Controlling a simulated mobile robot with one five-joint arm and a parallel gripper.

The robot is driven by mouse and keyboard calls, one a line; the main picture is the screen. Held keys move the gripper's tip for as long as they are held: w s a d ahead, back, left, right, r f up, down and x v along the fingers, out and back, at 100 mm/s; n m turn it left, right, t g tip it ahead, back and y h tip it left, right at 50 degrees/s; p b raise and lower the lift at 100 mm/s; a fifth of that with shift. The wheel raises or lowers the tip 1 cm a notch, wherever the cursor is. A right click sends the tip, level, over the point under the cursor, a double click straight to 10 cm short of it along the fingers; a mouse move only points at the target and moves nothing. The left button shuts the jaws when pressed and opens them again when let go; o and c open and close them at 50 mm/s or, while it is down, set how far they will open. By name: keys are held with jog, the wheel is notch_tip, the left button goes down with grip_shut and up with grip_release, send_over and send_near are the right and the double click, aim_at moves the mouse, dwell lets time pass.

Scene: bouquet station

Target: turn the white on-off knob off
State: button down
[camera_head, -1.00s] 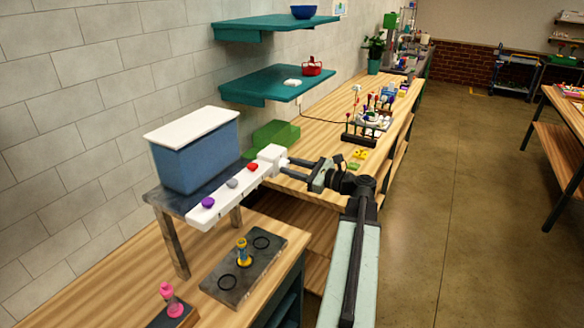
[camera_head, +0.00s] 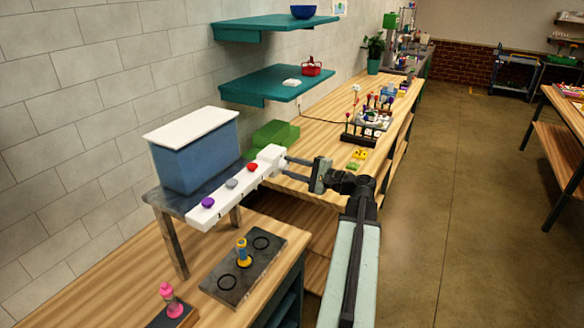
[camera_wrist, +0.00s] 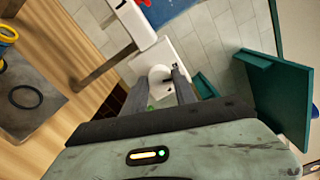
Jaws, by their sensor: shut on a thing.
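The white on-off knob (camera_wrist: 160,76) shows as a round white piece at the end of the white bar (camera_head: 222,204), against its white end block (camera_head: 271,154). My gripper (camera_head: 287,167) reaches in from the right, level with that end of the bar. In the wrist view my two dark fingers (camera_wrist: 165,84) lie on either side of the knob and are shut on it. The fingers partly hide the knob, and I cannot read an on or off mark.
Purple (camera_head: 208,202), grey (camera_head: 232,183) and red (camera_head: 252,167) knobs line the bar. A blue tank (camera_head: 195,155) with a white lid stands behind on a grey stand. A green box (camera_head: 274,135) and a teal shelf (camera_head: 268,85) are near.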

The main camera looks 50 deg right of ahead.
jog(key=shift+n, duration=1.8)
jog(key=c, duration=1)
grip_release()
jog(key=v, duration=0.7)
jog(key=shift+s, duration=0.4)
jog(key=shift+d, duration=0.1)
